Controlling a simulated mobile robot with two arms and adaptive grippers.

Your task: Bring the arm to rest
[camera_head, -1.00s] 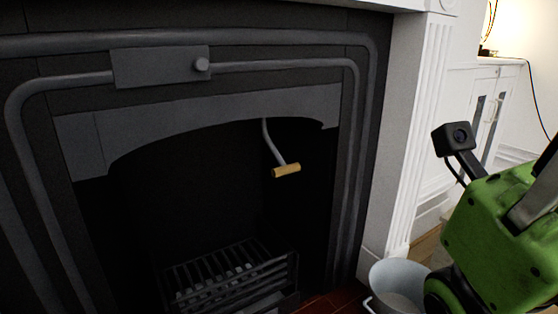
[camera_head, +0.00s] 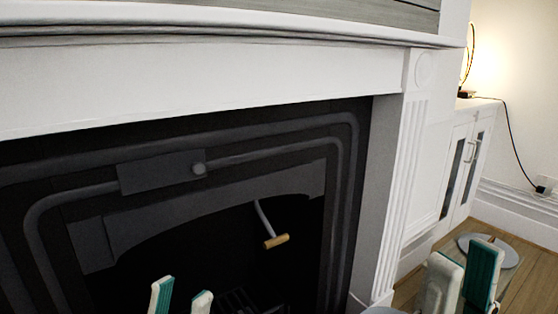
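My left gripper (camera_head: 181,297) shows at the bottom edge, in front of the dark fireplace opening. Its two pale, teal-padded fingertips stand upright with a gap between them and nothing in it. My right gripper (camera_head: 463,278) is at the bottom right, in front of the wooden floor. Its pale and teal fingers look parted, with nothing seen between them. The rest of both grippers and arms is below the frame.
The black fireplace (camera_head: 160,172) has a lever with a wooden handle (camera_head: 276,241) hanging in its opening. A white mantel (camera_head: 210,80) juts above. A pale bucket (camera_head: 384,310) is barely visible at the bottom. A round grey disc (camera_head: 505,251) lies on the floor near a white cabinet (camera_head: 462,165).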

